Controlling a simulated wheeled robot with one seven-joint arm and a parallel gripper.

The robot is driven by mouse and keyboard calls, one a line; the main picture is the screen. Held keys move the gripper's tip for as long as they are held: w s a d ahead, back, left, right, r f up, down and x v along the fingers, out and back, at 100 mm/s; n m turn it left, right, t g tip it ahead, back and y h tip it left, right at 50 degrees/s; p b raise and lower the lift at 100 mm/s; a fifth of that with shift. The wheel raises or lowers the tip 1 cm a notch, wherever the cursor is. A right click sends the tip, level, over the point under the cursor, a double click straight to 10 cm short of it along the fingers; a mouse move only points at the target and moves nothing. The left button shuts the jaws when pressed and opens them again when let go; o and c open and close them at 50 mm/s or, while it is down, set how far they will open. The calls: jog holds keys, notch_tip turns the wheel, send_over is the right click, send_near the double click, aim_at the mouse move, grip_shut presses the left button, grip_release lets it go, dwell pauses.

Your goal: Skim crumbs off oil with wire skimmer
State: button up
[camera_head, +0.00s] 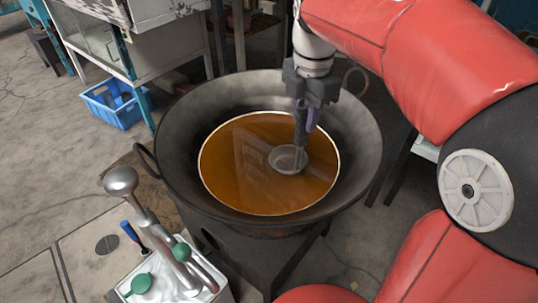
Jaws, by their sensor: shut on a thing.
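A large dark wok (175,130) on a stand holds a pool of orange-brown oil (240,175). My gripper (304,112) is above the right part of the wok, pointing down. It is shut on the handle of the wire skimmer (288,159). The skimmer's round head is at the oil surface, right of the pool's middle. I cannot tell how deep it sits. No separate crumbs can be made out on the oil at this size.
At the lower left, a white container (172,282) holds ladle-like utensils, with a silver ladle head (121,181) standing near the wok's left handle (146,162). A blue crate (114,103) is on the floor, beside a metal cabinet (150,45). The left floor is mostly clear.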

jog(key=shift+r, duration=0.1)
notch_tip(320, 180, up, 12)
jog(key=shift+r, duration=0.8)
